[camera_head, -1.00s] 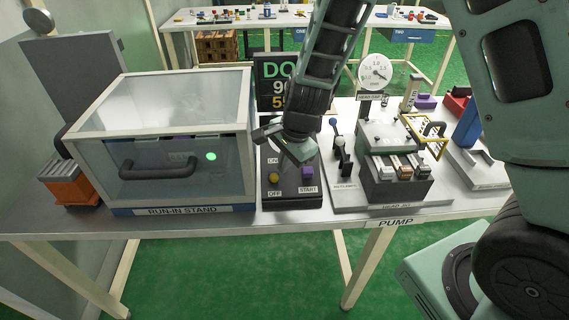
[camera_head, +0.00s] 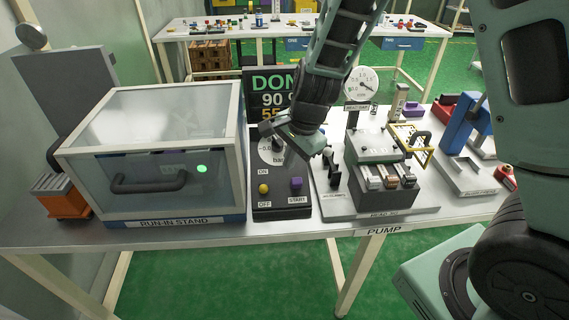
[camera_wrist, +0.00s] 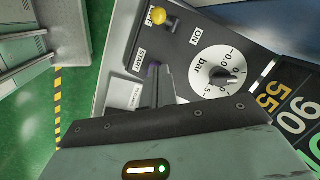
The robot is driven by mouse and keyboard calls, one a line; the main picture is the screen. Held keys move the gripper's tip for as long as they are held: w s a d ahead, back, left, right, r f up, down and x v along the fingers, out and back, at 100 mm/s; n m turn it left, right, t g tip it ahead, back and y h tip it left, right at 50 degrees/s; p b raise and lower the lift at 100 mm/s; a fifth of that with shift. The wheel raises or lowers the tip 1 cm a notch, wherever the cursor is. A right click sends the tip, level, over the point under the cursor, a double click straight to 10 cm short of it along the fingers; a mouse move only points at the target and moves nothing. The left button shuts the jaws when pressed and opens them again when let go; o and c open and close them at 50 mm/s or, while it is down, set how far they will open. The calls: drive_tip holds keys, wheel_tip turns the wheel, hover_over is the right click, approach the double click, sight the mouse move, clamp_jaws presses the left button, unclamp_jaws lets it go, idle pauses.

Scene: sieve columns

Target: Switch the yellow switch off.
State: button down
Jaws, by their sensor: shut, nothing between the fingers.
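The yellow switch (camera_head: 264,188) is a round yellow knob at the front left of a black control panel (camera_head: 281,209). Its ON label is behind it and its OFF label in front. In the wrist view the yellow knob (camera_wrist: 158,16) is at the top, next to the OFF label and farther from the ON label, so it appears to lean to the OFF side. My gripper (camera_wrist: 157,82) is shut and empty, apart from the yellow knob. In the head view it hangs above the back right of the panel, its fingertips mostly hidden.
A purple START button (camera_head: 297,184) is right of the switch. A pressure dial (camera_wrist: 222,72) is behind them. The glass-lidded run-in stand (camera_head: 170,223) is close on the left. The pump rig (camera_head: 385,197) with levers is close on the right.

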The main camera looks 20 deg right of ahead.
drive_tip(key=s+r, duration=0.1)
drive_tip(key=r, duration=0.1)
drive_tip(key=s+r, duration=0.2)
drive_tip(key=shift+s+d+p, duration=0.15)
drive_tip(key=shift+p, duration=0.2)
drive_tip(key=s+a+r+n, duration=0.2)
drive_tip(key=s+n, duration=0.5)
drive_tip(key=s+a+r+n+g, duration=0.1)
drive_tip(key=s+a+r+n, duration=0.1)
drive_tip(key=s+n, duration=0.5)
drive_tip(key=s+a+r+n+g+h, duration=0.1)
drive_tip(key=s+a+r+n, duration=0.2)
drive_tip(key=s+n, duration=0.4)
drive_tip(key=shift+a+n, duration=0.4)
drive_tip(key=shift+a, duration=0.2)
